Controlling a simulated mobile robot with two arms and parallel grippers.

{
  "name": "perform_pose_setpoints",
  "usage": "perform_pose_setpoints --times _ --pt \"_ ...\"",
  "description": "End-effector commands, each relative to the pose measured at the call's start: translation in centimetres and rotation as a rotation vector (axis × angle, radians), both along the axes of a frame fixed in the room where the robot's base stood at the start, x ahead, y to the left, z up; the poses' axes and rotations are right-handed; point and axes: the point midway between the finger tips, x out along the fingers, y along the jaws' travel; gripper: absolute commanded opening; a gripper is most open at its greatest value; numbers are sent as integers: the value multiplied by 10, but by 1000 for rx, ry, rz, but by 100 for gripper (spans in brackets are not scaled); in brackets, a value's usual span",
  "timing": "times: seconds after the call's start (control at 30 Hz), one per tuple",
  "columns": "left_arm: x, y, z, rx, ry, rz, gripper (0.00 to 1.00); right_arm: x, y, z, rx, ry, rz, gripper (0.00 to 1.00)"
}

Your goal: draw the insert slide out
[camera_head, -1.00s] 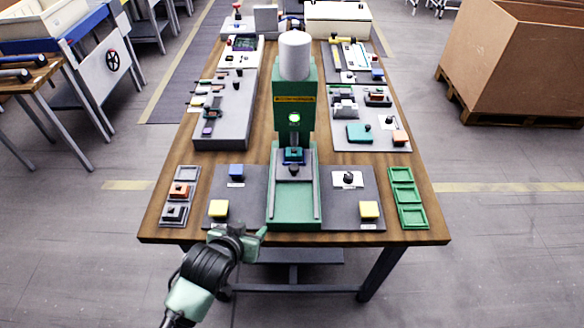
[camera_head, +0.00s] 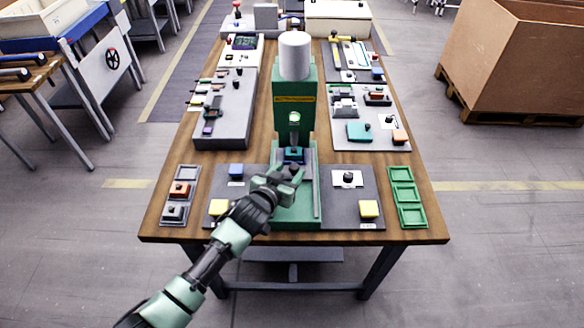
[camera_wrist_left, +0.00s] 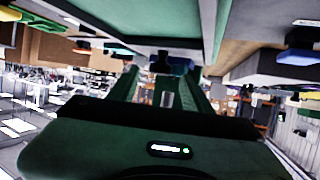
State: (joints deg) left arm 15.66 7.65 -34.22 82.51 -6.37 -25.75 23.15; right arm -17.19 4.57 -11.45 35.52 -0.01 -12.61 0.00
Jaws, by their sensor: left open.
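The green press (camera_head: 293,118) stands in the middle of the table. Its slide channel (camera_head: 312,200) runs toward the table's front edge. A blue insert (camera_head: 293,156) sits at the channel's back end, under the press head. My left gripper (camera_head: 290,173) is over the channel, just in front of the insert, and covers the slide's dark knob in the head view. In the left wrist view the gripper's fingers (camera_wrist_left: 162,78) are apart, with the dark knob (camera_wrist_left: 162,62) just beyond their tips. I cannot tell whether they touch it. My right gripper is not in view.
Yellow buttons (camera_head: 369,208) and a black knob (camera_head: 348,177) flank the channel on dark panels. A grey tray (camera_head: 180,195) stands at left, a green tray (camera_head: 407,197) at right. Grey fixture blocks (camera_head: 224,115) lie farther back. The channel's front part is partly under my arm.

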Motion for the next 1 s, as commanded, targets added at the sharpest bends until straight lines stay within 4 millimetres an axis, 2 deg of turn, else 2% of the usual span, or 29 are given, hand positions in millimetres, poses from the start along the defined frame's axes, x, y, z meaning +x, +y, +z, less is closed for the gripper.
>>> perform_pose_setpoints --times 0.2,0.6,0.77,0.8,1.0 --pt "19 -8 -8 1 1 1 49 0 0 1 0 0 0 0" --pt "23 -10 -11 0 1 0 49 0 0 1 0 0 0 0" --pt "23 -10 -11 0 1 0 5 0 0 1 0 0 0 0" --pt "23 -10 -11 0 1 0 0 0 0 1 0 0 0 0" --pt "23 -10 -11 0 1 0 0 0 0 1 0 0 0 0"
